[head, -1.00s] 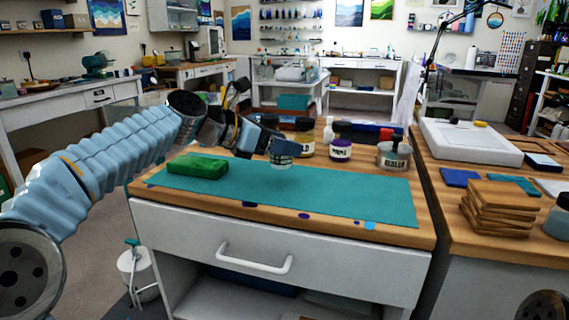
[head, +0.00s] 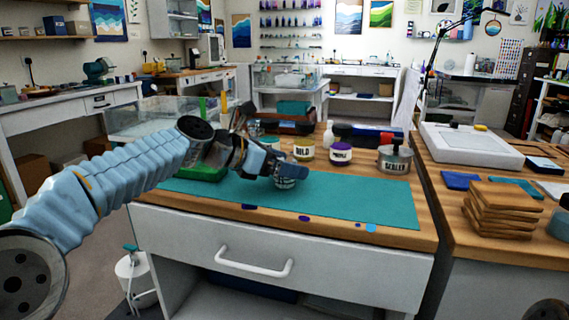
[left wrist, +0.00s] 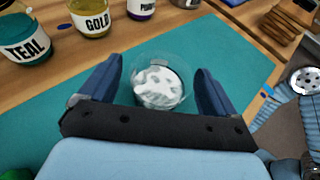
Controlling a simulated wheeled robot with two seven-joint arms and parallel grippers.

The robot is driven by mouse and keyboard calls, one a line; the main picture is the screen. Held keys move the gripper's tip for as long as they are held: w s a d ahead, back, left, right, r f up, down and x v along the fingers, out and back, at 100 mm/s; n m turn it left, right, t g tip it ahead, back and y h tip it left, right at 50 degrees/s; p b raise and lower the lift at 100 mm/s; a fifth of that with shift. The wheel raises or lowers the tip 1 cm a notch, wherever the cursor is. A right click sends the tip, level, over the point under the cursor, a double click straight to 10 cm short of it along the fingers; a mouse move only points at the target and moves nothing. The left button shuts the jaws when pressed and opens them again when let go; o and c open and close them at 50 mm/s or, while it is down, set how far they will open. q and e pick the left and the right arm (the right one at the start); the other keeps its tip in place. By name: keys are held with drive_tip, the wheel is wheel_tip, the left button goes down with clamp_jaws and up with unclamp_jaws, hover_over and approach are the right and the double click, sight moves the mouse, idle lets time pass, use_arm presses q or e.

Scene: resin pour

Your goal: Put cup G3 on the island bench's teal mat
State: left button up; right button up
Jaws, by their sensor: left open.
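A small clear cup (head: 287,183) stands on the teal mat (head: 350,200) of the island bench. In the left wrist view the cup (left wrist: 160,84) shows a mottled white and grey inside; no G3 mark can be read. My left gripper (head: 280,168) is open, low over the mat, with one finger on each side of the cup. In the left wrist view a gap shows between the cup and both fingers of the gripper (left wrist: 158,68). The near finger partly hides the cup in the head view. My right gripper is out of view.
A green block (head: 205,174) lies at the mat's left, partly behind my left arm. Gold (head: 304,150), purple (head: 340,153) and sealer (head: 394,158) jars stand behind the mat. A teal jar (left wrist: 25,40) shows in the wrist view. The mat's right part is clear.

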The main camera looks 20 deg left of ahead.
use_arm(q)
drive_tip(key=v, duration=1.2)
